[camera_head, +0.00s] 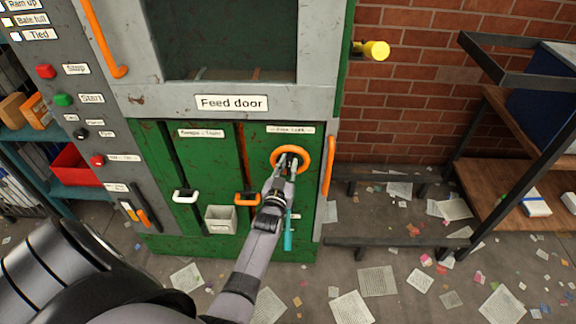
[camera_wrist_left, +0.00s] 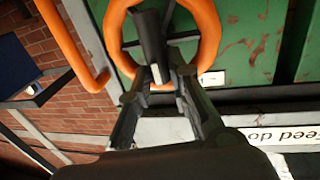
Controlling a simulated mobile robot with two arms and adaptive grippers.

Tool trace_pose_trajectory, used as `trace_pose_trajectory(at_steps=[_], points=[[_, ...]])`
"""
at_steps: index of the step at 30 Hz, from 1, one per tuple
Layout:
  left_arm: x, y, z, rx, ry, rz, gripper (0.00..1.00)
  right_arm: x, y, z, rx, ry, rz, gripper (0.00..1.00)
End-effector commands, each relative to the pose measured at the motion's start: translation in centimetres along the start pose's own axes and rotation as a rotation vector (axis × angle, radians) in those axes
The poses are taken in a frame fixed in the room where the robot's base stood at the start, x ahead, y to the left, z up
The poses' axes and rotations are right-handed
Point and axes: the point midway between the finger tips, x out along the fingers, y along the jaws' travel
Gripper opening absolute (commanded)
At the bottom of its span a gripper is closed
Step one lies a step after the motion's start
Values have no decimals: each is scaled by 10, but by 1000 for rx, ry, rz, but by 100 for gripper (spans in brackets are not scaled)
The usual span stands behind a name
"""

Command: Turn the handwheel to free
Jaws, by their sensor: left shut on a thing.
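The orange handwheel (camera_head: 303,150) is on the green panel below the "Feed door" label, under a small white label. It also shows at the top of the left wrist view (camera_wrist_left: 209,40), with a dark bar at its middle. My left gripper (camera_head: 290,163) is at the wheel, its fingers covering the lower left part of the ring and the hub. My right gripper does not show.
A vertical orange handle (camera_head: 327,166) is right of the wheel. White and orange handles (camera_head: 246,199) and a small grey bin (camera_head: 221,219) are on the lower panels. A teal item (camera_head: 288,235) hangs below the wheel. Dark metal rails (camera_head: 400,242) stand at right; papers litter the floor.

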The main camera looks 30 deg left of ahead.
Motion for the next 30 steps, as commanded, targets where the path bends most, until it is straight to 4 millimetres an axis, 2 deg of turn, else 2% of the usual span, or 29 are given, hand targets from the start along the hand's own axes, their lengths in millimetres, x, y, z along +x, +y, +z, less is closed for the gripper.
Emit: trace_pose_trajectory(at_steps=[4,17,23,30], points=[[0,0,0,0,1,0,0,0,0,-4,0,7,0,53],[0,-1,1,-38,9,0,0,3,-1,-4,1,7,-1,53],[-1,-4,3,-144,31,0,0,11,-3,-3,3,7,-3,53],[-2,-9,6,-348,72,0,0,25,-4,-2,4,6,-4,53]])
